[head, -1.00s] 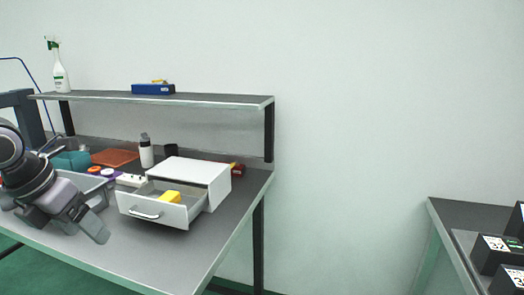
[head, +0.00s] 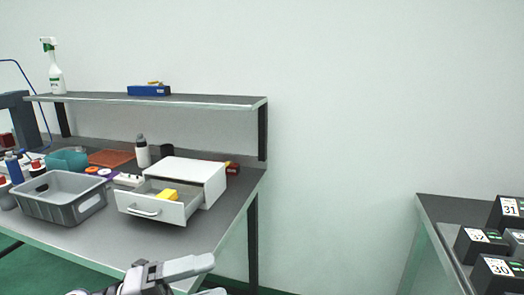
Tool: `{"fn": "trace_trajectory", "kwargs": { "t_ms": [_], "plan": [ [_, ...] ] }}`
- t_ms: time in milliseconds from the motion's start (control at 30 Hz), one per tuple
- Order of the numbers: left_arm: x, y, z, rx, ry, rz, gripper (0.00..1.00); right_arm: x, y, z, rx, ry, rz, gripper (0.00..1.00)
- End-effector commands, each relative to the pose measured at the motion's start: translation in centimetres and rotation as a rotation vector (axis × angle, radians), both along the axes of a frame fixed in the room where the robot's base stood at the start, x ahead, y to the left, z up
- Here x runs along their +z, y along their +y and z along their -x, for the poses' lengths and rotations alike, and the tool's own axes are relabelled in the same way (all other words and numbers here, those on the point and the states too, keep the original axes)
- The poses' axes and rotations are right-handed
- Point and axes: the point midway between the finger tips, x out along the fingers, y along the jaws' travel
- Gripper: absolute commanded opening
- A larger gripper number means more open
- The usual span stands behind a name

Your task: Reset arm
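My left gripper (head: 211,277) is at the bottom edge of the head view, in front of the workbench (head: 222,232). Its two grey fingers point right and stand apart, with nothing seen between them. The lower finger and most of the arm are cut off by the picture edge. My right gripper is not in view.
A white drawer box (head: 190,170) stands on the bench, its drawer (head: 150,207) pulled open with a yellow block (head: 168,195) inside. A grey crate (head: 62,207) is left of it. A second table (head: 440,212) at right holds several numbered black blocks (head: 478,245).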

Motion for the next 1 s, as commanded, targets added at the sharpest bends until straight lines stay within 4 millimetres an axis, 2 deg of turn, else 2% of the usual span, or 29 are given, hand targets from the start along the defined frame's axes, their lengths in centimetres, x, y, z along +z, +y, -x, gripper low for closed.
{"fn": "trace_trajectory", "kwargs": {
  "t_ms": [133, 233, 367, 433, 567, 600, 700, 833, 900, 1000],
  "plan": [
    [-1.8, 1.2, -0.9, 0.186, 0.248, 0.271, 0.74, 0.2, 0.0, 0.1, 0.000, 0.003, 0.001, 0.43],
    [-4.4, 3.0, -1.5, 0.332, 0.432, 0.421, 0.74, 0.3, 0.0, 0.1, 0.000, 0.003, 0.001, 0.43],
    [-9.4, 5.7, -1.3, 0.537, 0.696, 0.577, 0.74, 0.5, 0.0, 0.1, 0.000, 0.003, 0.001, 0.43],
    [-12.8, 7.1, -0.5, 0.650, 0.847, 0.643, 0.74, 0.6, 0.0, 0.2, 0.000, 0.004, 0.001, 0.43],
    [-19.8, 9.4, 2.8, 0.860, 1.140, 0.732, 0.74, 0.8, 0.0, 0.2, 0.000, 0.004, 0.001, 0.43],
    [-21.8, 9.9, 4.1, 0.919, 1.228, 0.751, 0.74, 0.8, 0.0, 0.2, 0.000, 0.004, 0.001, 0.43],
    [-26.0, 10.7, 7.8, 1.045, 1.421, 0.780, 0.74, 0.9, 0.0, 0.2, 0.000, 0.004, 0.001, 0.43],
    [-29.4, 11.1, 11.6, 1.147, 1.595, 0.796, 0.74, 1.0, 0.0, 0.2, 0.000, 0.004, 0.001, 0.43],
    [-30.4, 11.1, 12.8, 1.176, 1.647, 0.798, 0.74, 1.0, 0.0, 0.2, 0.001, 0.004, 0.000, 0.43],
    [-30.9, 11.1, 13.5, 1.194, 1.678, 0.798, 0.74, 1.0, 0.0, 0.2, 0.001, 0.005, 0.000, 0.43]
  ]
}}
